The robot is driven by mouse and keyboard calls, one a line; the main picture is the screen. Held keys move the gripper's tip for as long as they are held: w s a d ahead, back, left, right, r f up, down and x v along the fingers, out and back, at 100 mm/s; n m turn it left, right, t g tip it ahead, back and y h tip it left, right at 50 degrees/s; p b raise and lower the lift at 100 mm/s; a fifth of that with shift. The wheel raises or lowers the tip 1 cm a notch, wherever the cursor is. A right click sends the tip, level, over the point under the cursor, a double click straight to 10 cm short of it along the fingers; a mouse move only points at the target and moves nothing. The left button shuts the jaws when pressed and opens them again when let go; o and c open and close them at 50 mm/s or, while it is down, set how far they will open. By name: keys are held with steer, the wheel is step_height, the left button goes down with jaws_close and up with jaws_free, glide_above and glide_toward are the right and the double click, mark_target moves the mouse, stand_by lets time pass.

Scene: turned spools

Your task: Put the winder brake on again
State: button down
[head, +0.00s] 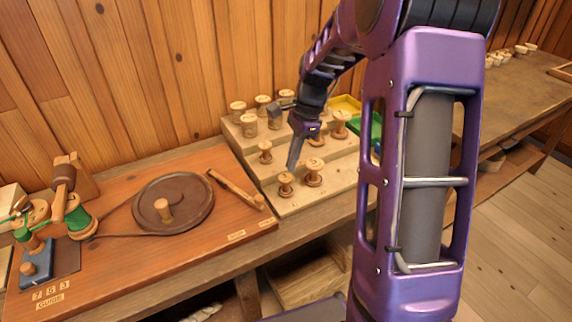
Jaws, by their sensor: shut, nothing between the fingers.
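The winder is built on a reddish wooden board (120,275) on the bench. It has a large dark wheel (180,190) with a wooden knob, and a belt running left to a green spool (82,222). A light wooden lever (236,190), which may be the brake, lies at an angle just right of the wheel. I cannot tell whether it touches the wheel. Two small labels sit near its front end, too small to read. My gripper (292,165) is shut and empty, pointing down over the stepped spool rack (285,208), close to the front spools (285,184).
Several turned spools stand on the rack's steps. Yellow and green trays (366,130) are behind it, partly hidden by my arm. A blue block (36,265) and number tiles 7, 5, 3 are at the board's left. Another bench (490,100) stands at right. The board's front middle is clear.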

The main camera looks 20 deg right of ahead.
steer(key=b+x, duration=0.1)
steer(key=x, duration=0.6)
steer(key=shift+f, duration=0.35)
steer(key=a, duration=0.4)
steer(key=shift+s+a+f, duration=0.1)
steer(key=shift+s+f, duration=0.05)
steer(key=s+a+m, duration=0.1)
steer(key=a, duration=0.1)
steer(key=s+a+m, duration=0.1)
steer(key=a, duration=0.1)
steer(key=s+a+m+t, duration=0.1)
steer(key=a, duration=0.2)
steer(key=shift+s+m, duration=0.4)
steer(key=shift+s+a+m+p, duration=0.2)
steer(key=shift+a+m+p, duration=0.15)
steer(key=shift+a, duration=0.2)
